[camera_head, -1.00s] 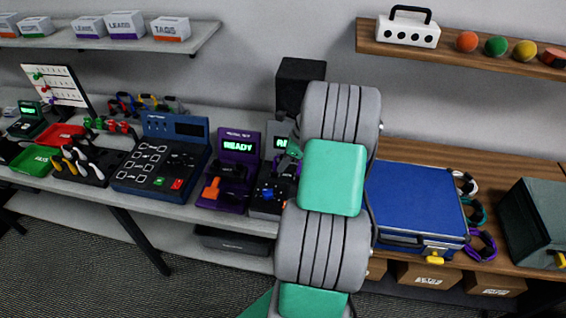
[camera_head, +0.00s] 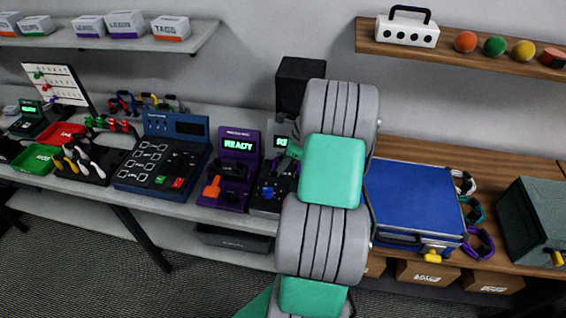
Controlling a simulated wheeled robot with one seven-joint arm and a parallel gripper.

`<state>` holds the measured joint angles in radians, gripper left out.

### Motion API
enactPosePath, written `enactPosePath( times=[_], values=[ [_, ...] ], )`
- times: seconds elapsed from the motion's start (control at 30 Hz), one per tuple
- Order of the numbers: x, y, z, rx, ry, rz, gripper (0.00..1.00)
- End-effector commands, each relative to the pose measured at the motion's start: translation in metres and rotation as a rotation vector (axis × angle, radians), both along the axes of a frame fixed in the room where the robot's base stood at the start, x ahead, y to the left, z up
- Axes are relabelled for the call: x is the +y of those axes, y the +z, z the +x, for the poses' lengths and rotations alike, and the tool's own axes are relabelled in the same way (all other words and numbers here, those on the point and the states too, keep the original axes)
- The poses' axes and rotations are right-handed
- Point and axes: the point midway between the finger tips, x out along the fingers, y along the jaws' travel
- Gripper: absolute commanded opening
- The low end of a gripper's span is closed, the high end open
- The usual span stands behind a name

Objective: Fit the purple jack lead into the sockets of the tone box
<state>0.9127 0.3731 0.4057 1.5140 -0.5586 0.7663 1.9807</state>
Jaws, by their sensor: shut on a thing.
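My arm stands large in the middle of the head view and hides most of my gripper. What the gripper holds is hidden. I cannot tell for sure which unit is the tone box. A purple unit (camera_head: 238,143) with a lit READY screen and an orange lever stands left of the arm. A dark unit with a blue lever (camera_head: 268,193) is partly hidden behind the arm.
A dark blue panel (camera_head: 160,150) with buttons stands left of the purple unit. Red tray (camera_head: 62,131) and green tray (camera_head: 35,158) are farther left. A blue case (camera_head: 408,200) lies right of the arm. A dark green box (camera_head: 540,205) stands far right.

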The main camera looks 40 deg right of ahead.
Motion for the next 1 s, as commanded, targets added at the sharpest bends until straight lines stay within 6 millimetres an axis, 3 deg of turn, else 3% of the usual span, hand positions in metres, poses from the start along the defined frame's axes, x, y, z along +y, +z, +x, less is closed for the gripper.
enactPosePath(
  times=[0.17, 0.2, 0.4, 0.5, 0.67, 1.0],
  values=[
    [-0.0001, 0.0000, 0.0002, -0.001, 0.000, -0.001, 0.00],
    [-0.0001, 0.0001, 0.0002, -0.001, 0.000, -0.001, 0.19],
    [-0.0001, 0.0001, 0.0002, -0.001, 0.000, -0.001, 0.36],
    [-0.0001, 0.0001, 0.0002, -0.001, 0.000, -0.001, 0.41],
    [0.0000, -0.0001, 0.0000, 0.000, 0.000, 0.000, 0.42],
    [-0.0001, 0.0000, 0.0001, 0.000, 0.000, 0.000, 0.67]
  ],
)
